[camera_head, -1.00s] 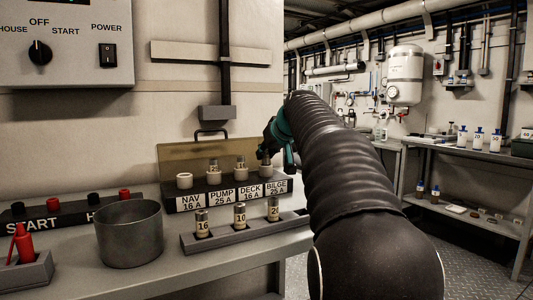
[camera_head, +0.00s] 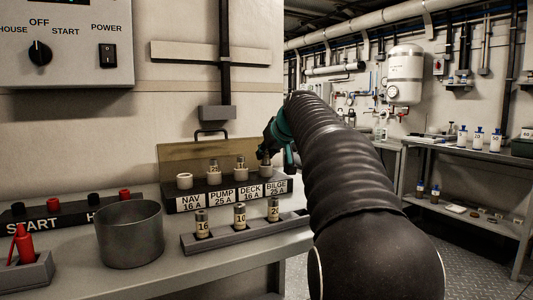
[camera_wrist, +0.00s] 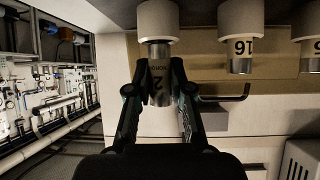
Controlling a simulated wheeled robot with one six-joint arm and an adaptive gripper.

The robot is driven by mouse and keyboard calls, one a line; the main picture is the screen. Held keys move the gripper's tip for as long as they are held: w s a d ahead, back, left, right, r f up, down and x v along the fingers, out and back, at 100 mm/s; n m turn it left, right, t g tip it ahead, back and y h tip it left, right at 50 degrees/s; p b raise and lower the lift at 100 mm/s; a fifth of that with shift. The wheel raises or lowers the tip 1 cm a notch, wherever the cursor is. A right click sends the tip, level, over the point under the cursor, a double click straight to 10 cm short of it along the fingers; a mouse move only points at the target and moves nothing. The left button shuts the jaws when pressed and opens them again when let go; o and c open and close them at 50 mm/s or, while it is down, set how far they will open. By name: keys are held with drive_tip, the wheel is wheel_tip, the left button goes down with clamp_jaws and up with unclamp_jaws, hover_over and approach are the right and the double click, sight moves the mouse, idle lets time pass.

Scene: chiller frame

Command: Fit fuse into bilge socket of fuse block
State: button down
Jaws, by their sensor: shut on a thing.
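The fuse block (camera_head: 228,197) has sockets labelled NAV 16 A, PUMP 25 A, DECK 16 A and BILGE 25 A. My gripper (camera_wrist: 158,70) is shut on a fuse (camera_wrist: 159,97) with a "2" visible on its label. The wrist view looks upside down. In it the fuse is in line with the white bilge socket (camera_wrist: 157,20), its end cap at the mouth. Most of the fuse shows outside; I cannot tell how far the end is in. In the head view the bilge socket (camera_head: 266,172) is just below my gripper.
A 16 fuse (camera_wrist: 240,46) sits in the deck socket, close beside my gripper. The pump socket holds a fuse (camera_head: 213,165); the nav socket (camera_head: 184,181) is empty. A grey rack (camera_head: 222,240) with three fuses and a metal pot (camera_head: 129,240) stand in front.

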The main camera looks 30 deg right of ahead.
drive_tip(key=shift+f+b, duration=0.7)
drive_tip(key=shift+f, duration=0.1)
drive_tip(key=c, duration=1)
unclamp_jaws()
drive_tip(key=shift+o, duration=0.2)
drive_tip(key=v, duration=1.2)
